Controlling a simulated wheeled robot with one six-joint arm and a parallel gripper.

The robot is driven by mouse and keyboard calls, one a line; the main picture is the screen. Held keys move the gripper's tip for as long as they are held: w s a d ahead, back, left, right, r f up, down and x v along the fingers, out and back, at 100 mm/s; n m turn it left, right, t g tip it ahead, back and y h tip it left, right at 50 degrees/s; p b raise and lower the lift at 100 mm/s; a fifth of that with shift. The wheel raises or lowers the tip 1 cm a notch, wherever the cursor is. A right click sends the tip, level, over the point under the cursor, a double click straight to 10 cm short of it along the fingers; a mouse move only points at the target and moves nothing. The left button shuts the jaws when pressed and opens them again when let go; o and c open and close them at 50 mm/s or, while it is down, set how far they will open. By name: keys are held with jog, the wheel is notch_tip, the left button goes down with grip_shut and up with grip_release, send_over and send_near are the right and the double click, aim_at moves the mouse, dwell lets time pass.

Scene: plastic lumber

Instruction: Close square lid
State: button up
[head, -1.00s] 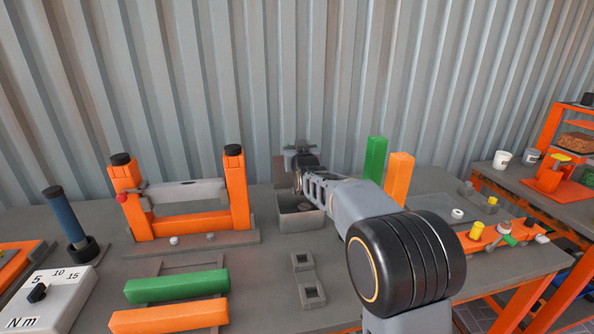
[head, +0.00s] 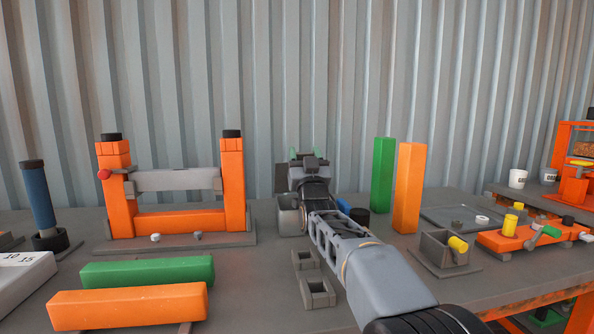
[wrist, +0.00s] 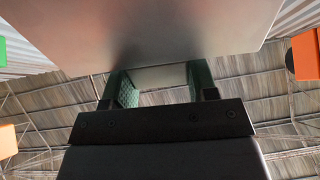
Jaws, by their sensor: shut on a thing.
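The square lid (head: 281,178) is a thin grey plate standing raised at the back of the small grey box (head: 289,217), mostly hidden behind my arm in the head view. In the wrist view the lid (wrist: 150,32) fills the top of the picture as a broad flat grey face. My gripper (head: 308,155) is above the box, fingers pointing up. Its green-padded fingers (wrist: 161,78) reach to the lid and are shut on it, with a gap between them. The exact contact and the box's inside are hidden.
Upright green (head: 382,175) and orange (head: 409,188) blocks stand to the right of my arm. An orange frame (head: 180,222) stands to the left. Green (head: 148,271) and orange (head: 128,306) bars lie in front of it. The corrugated wall (head: 430,80) is close behind.

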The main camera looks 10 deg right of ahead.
jog(key=shift+s+t+b, duration=0.2)
jog(key=shift+t+b, duration=0.2)
jog(key=o, duration=1.3)
jog(key=shift+f, duration=0.1)
jog(key=shift+r, duration=0.3)
jog(key=s+r+p, duration=0.4)
jog(key=s+r, duration=0.8)
jog(key=s, duration=0.2)
jog(key=shift+a+r+p, duration=0.2)
jog(key=shift+a+p, duration=0.1)
jog(key=shift+a, duration=0.05)
